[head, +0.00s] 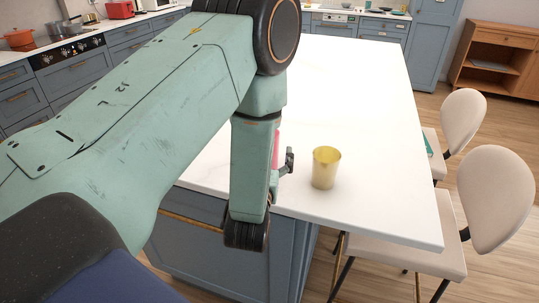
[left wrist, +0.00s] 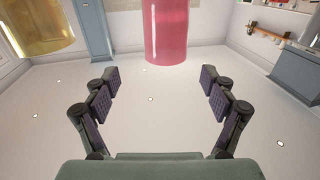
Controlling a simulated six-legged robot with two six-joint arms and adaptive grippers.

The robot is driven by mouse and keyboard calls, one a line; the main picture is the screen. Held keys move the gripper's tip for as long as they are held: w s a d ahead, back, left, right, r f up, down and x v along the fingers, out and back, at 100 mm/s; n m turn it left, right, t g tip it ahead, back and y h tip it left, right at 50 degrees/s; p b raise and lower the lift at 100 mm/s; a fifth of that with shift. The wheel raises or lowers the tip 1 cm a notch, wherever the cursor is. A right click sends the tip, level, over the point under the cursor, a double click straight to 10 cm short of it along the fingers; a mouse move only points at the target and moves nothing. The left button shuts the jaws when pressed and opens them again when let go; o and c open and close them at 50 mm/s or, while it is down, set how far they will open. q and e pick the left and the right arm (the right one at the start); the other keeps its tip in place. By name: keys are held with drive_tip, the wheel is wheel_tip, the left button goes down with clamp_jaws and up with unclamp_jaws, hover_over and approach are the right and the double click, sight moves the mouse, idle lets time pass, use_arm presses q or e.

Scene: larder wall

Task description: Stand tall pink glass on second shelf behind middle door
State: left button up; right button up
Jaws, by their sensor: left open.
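The tall pink glass (head: 275,150) is on the white island top in the head view, mostly hidden behind my left arm. In the left wrist view the pink glass (left wrist: 165,30) is cut off by the top edge. My left gripper (left wrist: 158,85) is open and empty, its fingers spread to either side of the glass's line, with the glass beyond the fingertips. In the head view a bit of the left gripper (head: 288,161) shows beside the glass. My right gripper is not in view. I cannot make out the middle door or its second shelf.
A yellow cup (head: 326,168) stands on the island top (head: 365,110) just right of the pink glass; it also shows in the left wrist view (left wrist: 40,25). Pale chairs (head: 495,200) stand along the island's right side. The island top behind the cup is clear.

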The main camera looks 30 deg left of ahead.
use_arm(q)
drive_tip(key=p+x, duration=0.1)
drive_tip(key=x, duration=0.6)
drive_tip(key=shift+w+a, duration=0.15)
drive_tip(key=shift+a, duration=0.45)
drive_tip(key=shift+d, duration=0.1)
drive_tip(key=c, duration=0.6)
clamp_jaws()
